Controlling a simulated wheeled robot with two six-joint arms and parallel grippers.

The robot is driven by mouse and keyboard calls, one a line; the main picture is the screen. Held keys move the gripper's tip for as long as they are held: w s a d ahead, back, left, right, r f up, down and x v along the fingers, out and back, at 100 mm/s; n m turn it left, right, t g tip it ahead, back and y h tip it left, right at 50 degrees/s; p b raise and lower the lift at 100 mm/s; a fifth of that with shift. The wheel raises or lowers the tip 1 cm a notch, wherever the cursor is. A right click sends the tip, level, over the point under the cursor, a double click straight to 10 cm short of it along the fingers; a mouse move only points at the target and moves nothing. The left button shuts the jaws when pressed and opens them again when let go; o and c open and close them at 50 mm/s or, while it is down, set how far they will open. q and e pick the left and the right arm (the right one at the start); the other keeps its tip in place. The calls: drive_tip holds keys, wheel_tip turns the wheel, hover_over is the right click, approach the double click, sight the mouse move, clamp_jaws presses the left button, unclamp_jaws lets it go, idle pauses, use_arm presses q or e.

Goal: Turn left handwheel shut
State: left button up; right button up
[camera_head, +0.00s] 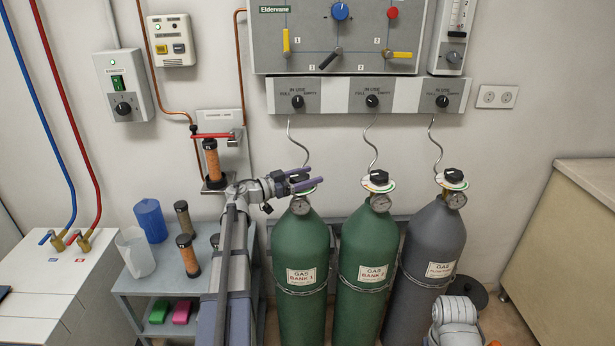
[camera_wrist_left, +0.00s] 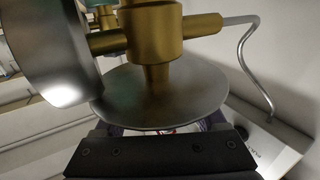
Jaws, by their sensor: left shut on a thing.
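The left green cylinder (camera_head: 300,245), labelled GAS BANK 1, stands upright with a black handwheel (camera_head: 298,177) on its valve. My left gripper (camera_head: 312,176) reaches in from the left at the top of this cylinder, its purple fingers on either side of the handwheel, shut on it. The fingers partly cover the handwheel. In the left wrist view, a brass valve body (camera_wrist_left: 153,35), a grey disc (camera_wrist_left: 165,100) and a round gauge (camera_wrist_left: 45,60) are close up; the disc hides the handwheel and most of the fingers. My right gripper is not in view.
A middle green cylinder (camera_head: 370,262) and a grey cylinder (camera_head: 431,260) stand to the right. A changeover panel (camera_head: 335,95) hangs above, joined by thin curled pipes. A small shelf (camera_head: 150,283) with tubes and cups is at left; a cabinet (camera_head: 575,230) is at right.

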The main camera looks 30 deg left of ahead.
sight(291, 181)
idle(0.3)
use_arm(q)
drive_tip(key=o, duration=1.3)
drive_tip(key=shift+v, duration=3.95)
